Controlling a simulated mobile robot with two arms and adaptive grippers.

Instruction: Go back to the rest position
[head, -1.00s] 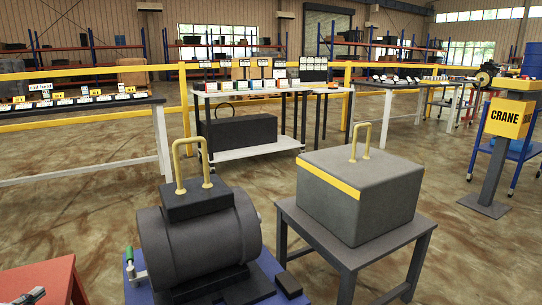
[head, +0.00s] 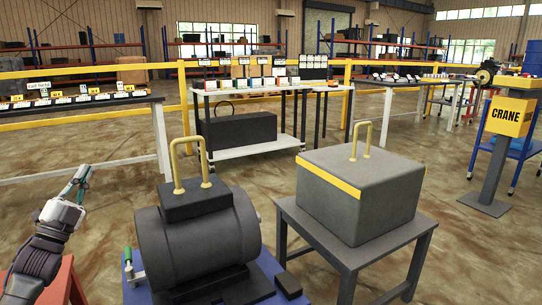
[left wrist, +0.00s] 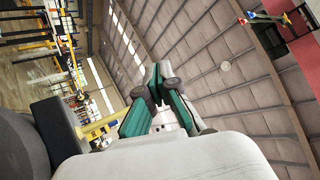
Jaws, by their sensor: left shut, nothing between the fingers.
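My left gripper (head: 82,172) is in the lower left of the head view, raised above the red table and pointing up. It is shut and empty. In the left wrist view its fingers (left wrist: 157,75) meet at the tips, with the hall roof behind them. The dark motor-like cylinder (head: 205,240) with a yellow handle stands to the right of the gripper, apart from it. My right gripper is not in view.
A grey block (head: 362,190) with a yellow stripe sits on a dark table (head: 345,255). The red table (head: 68,285) is at lower left. A yellow crane post (head: 508,117) stands at right. A railing and loaded benches lie behind. Bare floor lies between.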

